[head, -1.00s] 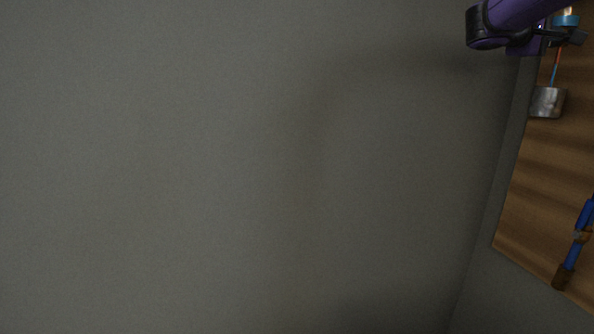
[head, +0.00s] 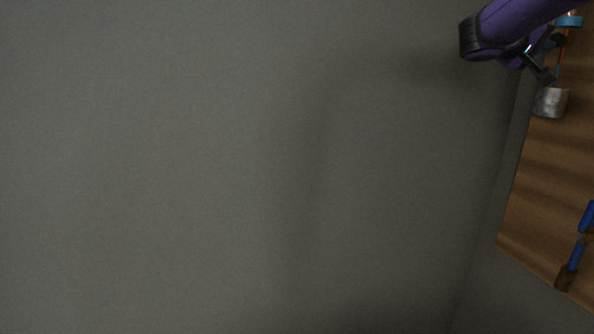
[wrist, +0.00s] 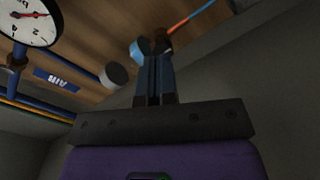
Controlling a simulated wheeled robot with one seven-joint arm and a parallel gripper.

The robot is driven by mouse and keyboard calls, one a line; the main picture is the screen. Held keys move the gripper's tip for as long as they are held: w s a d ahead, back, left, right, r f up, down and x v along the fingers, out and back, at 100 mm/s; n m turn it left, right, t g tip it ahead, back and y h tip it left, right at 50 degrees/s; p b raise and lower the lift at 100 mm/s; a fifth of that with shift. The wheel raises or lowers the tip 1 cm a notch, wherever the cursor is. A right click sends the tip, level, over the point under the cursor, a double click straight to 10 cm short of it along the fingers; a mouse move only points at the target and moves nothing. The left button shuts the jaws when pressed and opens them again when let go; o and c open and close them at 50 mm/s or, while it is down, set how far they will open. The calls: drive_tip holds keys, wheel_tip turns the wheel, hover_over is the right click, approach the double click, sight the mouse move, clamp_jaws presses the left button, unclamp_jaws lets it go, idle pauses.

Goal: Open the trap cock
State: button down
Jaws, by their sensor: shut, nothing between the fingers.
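My gripper (wrist: 158,62) is shut and empty in the wrist view, its dark fingers together and pointing at the wooden panel. It also shows at the top right of the head view (head: 546,72), close to a thin orange and blue pipe (head: 561,52). In the wrist view this pipe (wrist: 190,18) runs up right beyond the fingertips. A light blue round part (wrist: 138,50) is just left of the fingertips; I cannot tell if they touch. It may belong to the trap cock, but no handle is clear. A grey cylinder (head: 550,102) is below my gripper in the head view.
The wooden panel (head: 530,205) fills the right edge of the head view. A blue pipe (head: 586,217) with a brown end is low on it. The wrist view shows a dial gauge (wrist: 28,20) and an "AIR" label (wrist: 55,80). A bare grey wall (head: 220,160) is at left.

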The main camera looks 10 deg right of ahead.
drive_tip(key=d, duration=0.6)
drive_tip(key=shift+w+r, duration=0.15)
drive_tip(key=shift+s+d+r, duration=0.15)
drive_tip(key=shift+s+r, duration=0.05)
drive_tip(key=shift+r, duration=0.1)
idle(0.8)
drive_tip(key=shift+s+f, duration=0.1)
drive_tip(key=shift+s+d+f, duration=0.1)
drive_tip(key=shift+f, duration=0.1)
approach(565, 44)
drive_tip(key=shift+s+d+f, duration=0.1)
drive_tip(key=shift+s+f, duration=0.2)
drive_tip(key=shift+s, duration=0.35)
drive_tip(key=shift+s+f, duration=0.25)
drive_tip(key=shift+s, duration=0.35)
